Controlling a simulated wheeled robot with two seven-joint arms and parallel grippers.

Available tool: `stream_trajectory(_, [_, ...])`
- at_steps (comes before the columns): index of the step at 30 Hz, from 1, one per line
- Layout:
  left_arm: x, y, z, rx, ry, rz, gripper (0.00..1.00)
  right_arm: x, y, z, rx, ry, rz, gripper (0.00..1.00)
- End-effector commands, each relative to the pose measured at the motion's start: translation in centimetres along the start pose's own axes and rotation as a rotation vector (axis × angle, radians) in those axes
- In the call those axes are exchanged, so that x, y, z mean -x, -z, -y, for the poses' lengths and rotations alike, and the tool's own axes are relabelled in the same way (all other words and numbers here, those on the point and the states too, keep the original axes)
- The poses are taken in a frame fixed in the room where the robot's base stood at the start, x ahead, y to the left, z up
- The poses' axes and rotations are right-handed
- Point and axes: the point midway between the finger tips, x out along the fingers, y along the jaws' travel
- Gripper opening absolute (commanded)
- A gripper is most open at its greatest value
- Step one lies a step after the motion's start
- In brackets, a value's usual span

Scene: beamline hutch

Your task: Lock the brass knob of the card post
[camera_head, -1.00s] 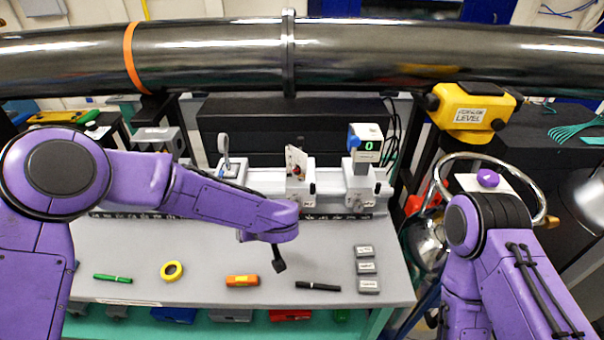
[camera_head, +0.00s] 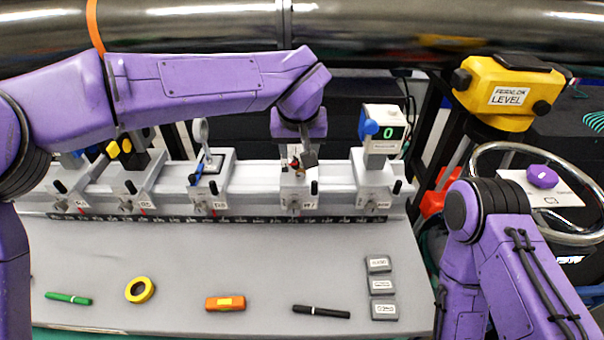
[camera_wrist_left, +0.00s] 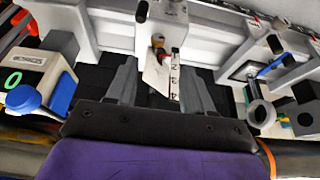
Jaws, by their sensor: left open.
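The card post (camera_head: 296,191) stands on the bench rail, fourth carriage from the left, with a small pale card at its top. In the left wrist view the card (camera_wrist_left: 155,72) and a numbered scale strip (camera_wrist_left: 174,76) sit between my fingers, with a red part and a small brass-coloured knob (camera_wrist_left: 158,38) just beyond them. My left gripper (camera_head: 298,157) is at the top of the post, pointing down; in the left wrist view its two fingers (camera_wrist_left: 160,77) are apart, one either side of the card, not closed on anything. The gripper hides part of the post. My right gripper is out of view.
A display unit (camera_head: 382,135) reading 0 stands right of the post, and a ring-shaped mount (camera_head: 203,150) stands left. A green pen, yellow tape, an orange block, a black marker and grey blocks lie on the bench (camera_head: 200,255). A dark pipe (camera_head: 400,45) crosses above.

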Motion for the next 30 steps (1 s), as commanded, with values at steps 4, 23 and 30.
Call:
stream_trajectory(4, [-1.6,0.0,-0.4,-0.007,-0.001,0.005,0.52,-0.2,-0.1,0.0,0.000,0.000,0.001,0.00])
stream_trajectory(23, [-11.2,0.0,-0.7,-0.009,-0.003,0.001,0.52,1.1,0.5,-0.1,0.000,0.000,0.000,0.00])
stream_trajectory(30, [-11.2,0.0,-0.6,-0.007,-0.003,0.001,0.32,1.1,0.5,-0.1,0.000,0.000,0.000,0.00])
